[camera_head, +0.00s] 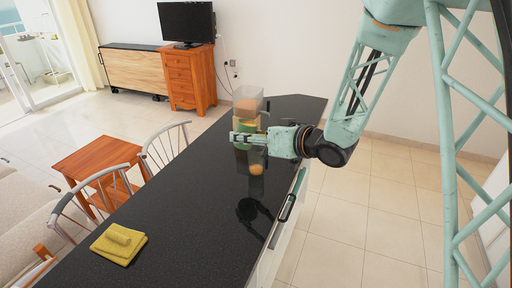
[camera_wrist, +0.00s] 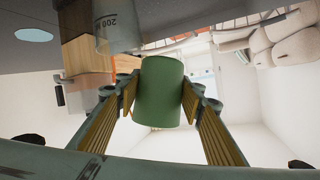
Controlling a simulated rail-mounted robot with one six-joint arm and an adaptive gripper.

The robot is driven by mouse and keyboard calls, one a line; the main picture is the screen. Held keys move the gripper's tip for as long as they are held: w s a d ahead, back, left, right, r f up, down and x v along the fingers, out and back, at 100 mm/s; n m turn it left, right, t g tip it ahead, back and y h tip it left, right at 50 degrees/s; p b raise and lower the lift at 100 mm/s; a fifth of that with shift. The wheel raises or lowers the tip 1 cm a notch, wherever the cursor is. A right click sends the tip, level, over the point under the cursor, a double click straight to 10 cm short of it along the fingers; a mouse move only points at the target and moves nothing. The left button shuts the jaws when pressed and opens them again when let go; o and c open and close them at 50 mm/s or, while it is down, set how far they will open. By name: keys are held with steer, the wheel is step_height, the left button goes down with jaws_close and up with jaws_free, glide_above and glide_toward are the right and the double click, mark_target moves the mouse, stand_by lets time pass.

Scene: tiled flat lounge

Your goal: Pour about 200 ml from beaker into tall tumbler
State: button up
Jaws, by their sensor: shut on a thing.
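My gripper (camera_head: 250,138) is shut on a green cylinder (camera_wrist: 160,92), above the dark counter. In the wrist view both fingers press its sides. The cylinder also shows behind the fingers in the head view (camera_head: 245,126). A clear vessel marked 200 (camera_wrist: 117,25), seen upside down in the wrist view, looks like the beaker. A clear vessel with orange-brown in it (camera_head: 247,102) stands just behind my gripper in the head view and seems the same one. Which is the tall tumbler I cannot tell.
The dark counter (camera_head: 180,190) is clear at its near left, apart from a folded yellow cloth with a roll on it (camera_head: 119,241). Metal-framed chairs (camera_head: 163,145) stand along the left side. A wooden table (camera_head: 98,162) stands beyond them.

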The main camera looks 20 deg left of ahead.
steer(key=shift+a+f, duration=0.1)
stand_by(0.7)
steer(key=shift+s+r+m+y+p, duration=0.1)
steer(key=shift+r+m+y+p, duration=0.3)
steer(key=shift+m+p, duration=0.55)
stand_by(1.5)
steer(key=shift+f+m+g+y+p, duration=0.35)
steer(key=shift+m+g+y, duration=0.05)
steer(key=shift+m+g, duration=0.15)
stand_by(2.0)
steer(key=shift+s+a+r+m+y+p, duration=0.1)
steer(key=shift+r+m+y+p, duration=0.2)
steer(key=shift+r+m+p, duration=0.15)
stand_by(1.8)
